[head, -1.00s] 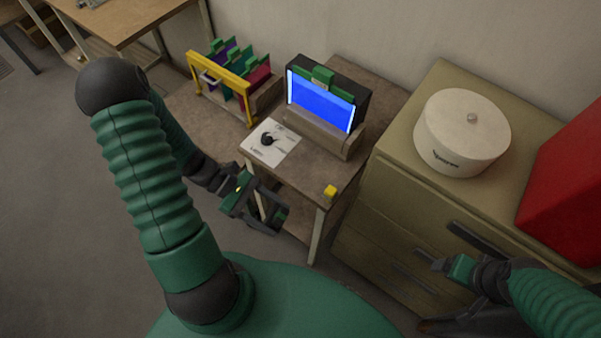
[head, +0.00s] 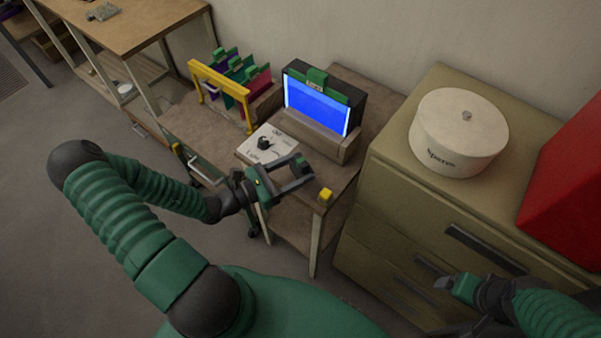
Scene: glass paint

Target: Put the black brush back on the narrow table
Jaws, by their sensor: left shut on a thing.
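My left gripper (head: 302,172) is over the near edge of the small brown table (head: 345,172), left of the yellow cube. It is shut on a small dark thing at its fingertips, which seems to be the black brush; its shape is hard to make out against the dark fingers. No other brush shows clearly. My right gripper (head: 443,283) is low at the right, in front of the drawer cabinet, apart from the table; its jaw opening is too small to judge.
On the small table are a lit blue screen (head: 317,106), a white panel with a black knob (head: 268,146) and a yellow cube (head: 325,194). A yellow-framed rack (head: 220,78) holds coloured panes. A cabinet (head: 395,165) bears a white round box (head: 459,132). A wooden table (head: 150,22) stands upper left.

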